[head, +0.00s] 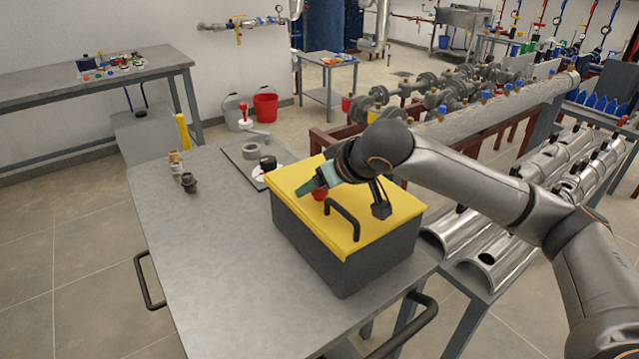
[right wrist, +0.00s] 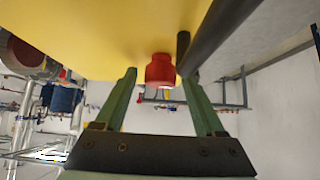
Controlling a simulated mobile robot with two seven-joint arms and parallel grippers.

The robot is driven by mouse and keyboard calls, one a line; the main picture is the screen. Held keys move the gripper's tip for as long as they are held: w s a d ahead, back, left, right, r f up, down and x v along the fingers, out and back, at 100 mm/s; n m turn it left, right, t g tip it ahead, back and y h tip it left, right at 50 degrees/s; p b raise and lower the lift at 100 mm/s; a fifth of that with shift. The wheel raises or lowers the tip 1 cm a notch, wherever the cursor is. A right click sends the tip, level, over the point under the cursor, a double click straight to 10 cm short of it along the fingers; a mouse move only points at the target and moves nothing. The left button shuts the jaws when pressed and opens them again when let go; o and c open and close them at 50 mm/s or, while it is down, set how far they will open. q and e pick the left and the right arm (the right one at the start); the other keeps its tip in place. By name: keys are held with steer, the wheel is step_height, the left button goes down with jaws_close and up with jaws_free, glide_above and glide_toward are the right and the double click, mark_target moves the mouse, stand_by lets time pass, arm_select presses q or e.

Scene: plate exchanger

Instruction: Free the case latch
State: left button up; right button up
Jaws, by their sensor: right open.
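The case (head: 335,250) stands on the grey table and has a dark body and a yellow lid (head: 390,222). A red latch knob (head: 320,195) sticks up from the lid, beside a black bar handle (head: 347,218). My right gripper (head: 309,189), with green fingers, is low over the lid at the knob. In the right wrist view the red knob (right wrist: 160,70) shows between the two spread fingers, with gaps on both sides. The black handle (right wrist: 222,38) runs close past one fingertip. My left gripper is not in view.
Several small fittings (head: 189,182) stand at the table's left, and a dark mat (head: 240,165) with a grey ring (head: 250,152) lies behind the case. The table's front left is clear. Metal half-shells (head: 500,262) lie on a bench at right.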

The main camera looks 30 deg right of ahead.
steer(key=shift+c, duration=0.4)
jaws_close()
